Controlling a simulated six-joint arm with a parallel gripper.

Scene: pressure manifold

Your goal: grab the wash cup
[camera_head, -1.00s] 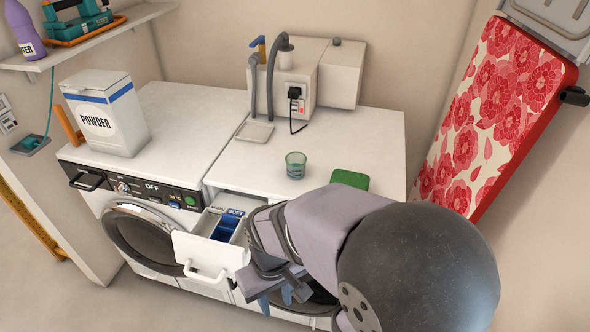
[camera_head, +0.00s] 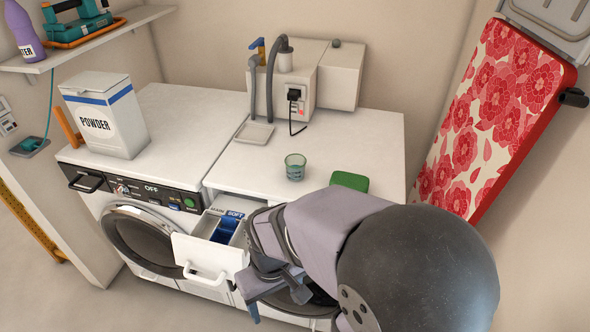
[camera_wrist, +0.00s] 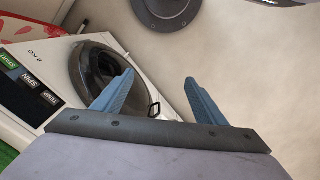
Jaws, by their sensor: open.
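The wash cup, a small translucent green cup (camera_head: 295,167), stands upright on the white top of the right machine in the head view. My gripper (camera_head: 262,304) is low in front of the machines, to the right of the open detergent drawer and below the cup. In the wrist view, the two blue fingers of my gripper (camera_wrist: 160,95) are spread apart with nothing between them. A machine front with a round door (camera_wrist: 97,72) shows behind the left finger. The cup is not visible in the wrist view.
A green sponge-like block (camera_head: 349,181) lies right of the cup. A powder box (camera_head: 104,115), a shallow tray (camera_head: 255,133) and a dispenser unit (camera_head: 302,75) also stand on the tops. The ironing board (camera_head: 495,115) leans at right.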

